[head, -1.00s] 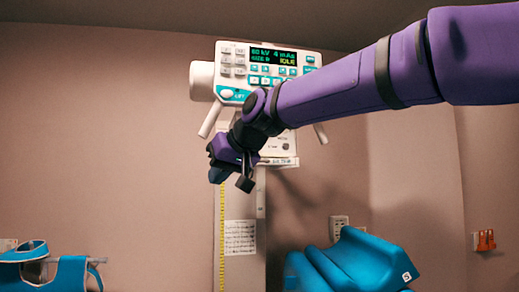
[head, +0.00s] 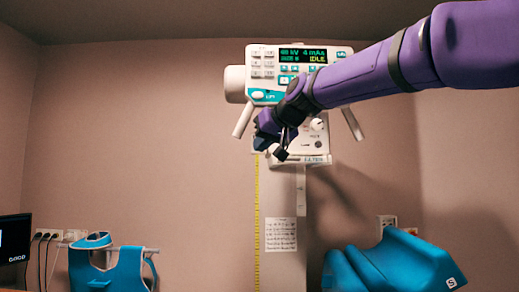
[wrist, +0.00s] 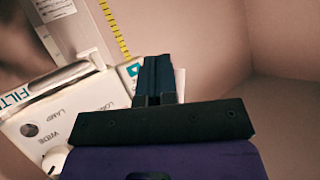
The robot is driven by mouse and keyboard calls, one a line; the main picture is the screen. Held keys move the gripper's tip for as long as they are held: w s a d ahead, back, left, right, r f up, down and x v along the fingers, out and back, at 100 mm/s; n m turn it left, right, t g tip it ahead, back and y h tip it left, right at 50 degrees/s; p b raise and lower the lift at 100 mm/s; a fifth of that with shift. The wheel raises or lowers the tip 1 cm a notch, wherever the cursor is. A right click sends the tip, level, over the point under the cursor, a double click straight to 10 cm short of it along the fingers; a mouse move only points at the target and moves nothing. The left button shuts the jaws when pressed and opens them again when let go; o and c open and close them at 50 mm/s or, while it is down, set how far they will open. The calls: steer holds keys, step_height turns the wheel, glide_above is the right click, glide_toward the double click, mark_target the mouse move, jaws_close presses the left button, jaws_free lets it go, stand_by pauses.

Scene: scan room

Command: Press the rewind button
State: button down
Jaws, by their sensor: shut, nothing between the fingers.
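No button label reading rewind is legible, and my arm covers part of the panel. My gripper (head: 263,142) is at the unit's lower left, in front of or beside its lower housing; contact cannot be told. In the wrist view my gripper (wrist: 156,62) has its dark fingers together and empty, with the housing's printed face (wrist: 58,128) to the left.
Two handles (head: 243,120) (head: 352,123) slant down from the unit. A round knob (head: 317,124) sits on its lower housing. The yellow scale (head: 257,215) and a paper sheet (head: 281,234) are on the column. Blue padded items (head: 390,265) stand low right. Wall left is bare.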

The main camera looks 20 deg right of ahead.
steer(key=w+d, duration=0.2)
steer(key=w, duration=0.5)
steer(key=shift+w+d, duration=0.2)
steer(key=shift+w, duration=0.15)
steer(key=shift+w, duration=0.1)
stand_by(1.8)
steer(key=shift+w+d, duration=0.15)
steer(key=shift+w, duration=0.2)
steer(key=shift+w+d, duration=0.1)
steer(key=shift+w, duration=0.25)
stand_by(0.7)
steer(key=shift+s, duration=0.1)
steer(key=shift+s+a, duration=0.25)
steer(key=shift+s, duration=0.45)
steer(key=s, duration=0.1)
steer(key=s+a, duration=0.1)
steer(key=s, duration=0.2)
steer(key=shift+s+a, duration=0.3)
steer(key=shift+s, duration=0.05)
